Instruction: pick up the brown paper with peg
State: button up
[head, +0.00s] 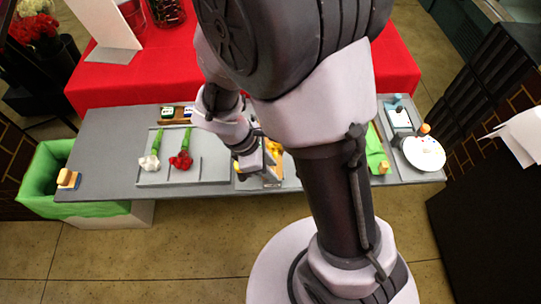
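My gripper (252,163) hangs over the middle of the grey table (110,178), near its front edge. My arm covers much of the table's middle. A small brown and orange-yellow patch (273,163) shows just right of my gripper; it may be the brown paper, but it is partly hidden and no peg can be made out on it. Whether my gripper touches it, and whether its fingers are open, cannot be told. A green sheet (374,146) with a small wooden peg-like piece (384,167) lies right of my arm.
White flowers (149,162) and red flowers (181,160) lie on a grey board (212,165). A white round plate (424,155) stands right. A small wooden block (67,178) is at the left edge above a green-lined bin (40,165). A red-covered table (400,70) stands behind.

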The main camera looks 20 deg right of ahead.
jog(key=shift+r, duration=0.1)
grip_shut()
dwell(1.2)
